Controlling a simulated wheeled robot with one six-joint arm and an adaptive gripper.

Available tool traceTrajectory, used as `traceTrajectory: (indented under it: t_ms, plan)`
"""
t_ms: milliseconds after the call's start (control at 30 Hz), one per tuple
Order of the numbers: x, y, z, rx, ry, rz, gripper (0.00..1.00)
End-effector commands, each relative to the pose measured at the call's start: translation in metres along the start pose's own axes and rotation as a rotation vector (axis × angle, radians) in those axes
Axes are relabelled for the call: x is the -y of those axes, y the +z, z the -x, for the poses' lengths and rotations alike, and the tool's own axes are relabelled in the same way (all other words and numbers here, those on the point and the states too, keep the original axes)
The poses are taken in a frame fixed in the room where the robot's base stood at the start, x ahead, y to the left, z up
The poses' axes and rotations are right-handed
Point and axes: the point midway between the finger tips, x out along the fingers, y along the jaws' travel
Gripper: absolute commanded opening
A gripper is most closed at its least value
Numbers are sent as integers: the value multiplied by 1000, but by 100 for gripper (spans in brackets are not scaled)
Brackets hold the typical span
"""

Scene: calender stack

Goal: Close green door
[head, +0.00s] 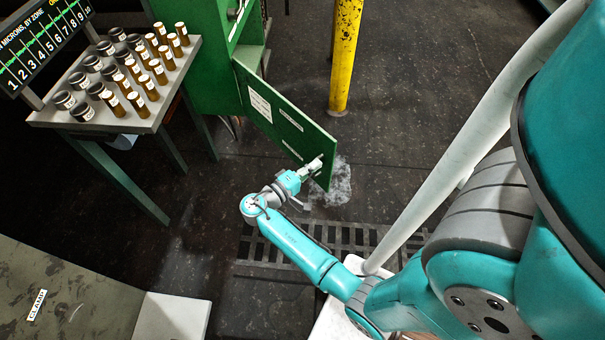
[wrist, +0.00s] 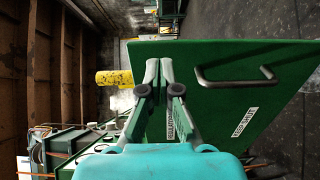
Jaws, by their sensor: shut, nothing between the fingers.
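The green door (head: 283,122) stands open, swung out from the green cabinet (head: 207,50) into the floor area. In the wrist view the green door (wrist: 225,110) fills the middle and right, with a dark bar handle (wrist: 236,80) and white labels on it. My gripper (head: 316,163) is at the door's free end in the head view. In the wrist view my gripper (wrist: 159,66) is shut and empty, in front of the door face and left of the handle. I cannot tell whether the fingertips touch the door.
A yellow post (head: 345,55) stands behind the door. A table (head: 165,95) with several brown bottles is at the left. A floor grate (head: 300,240) and a pale wet patch (head: 338,185) lie near the door. A bench (head: 60,290) is at lower left.

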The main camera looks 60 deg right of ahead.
Motion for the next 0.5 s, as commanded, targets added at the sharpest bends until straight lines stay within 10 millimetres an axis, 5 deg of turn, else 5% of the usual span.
traceTrajectory:
  t_ms: [233,500]
  plan:
    - [0,1,-38,3,0,0,0]
    - [0,0,-54,0,0,0,0]
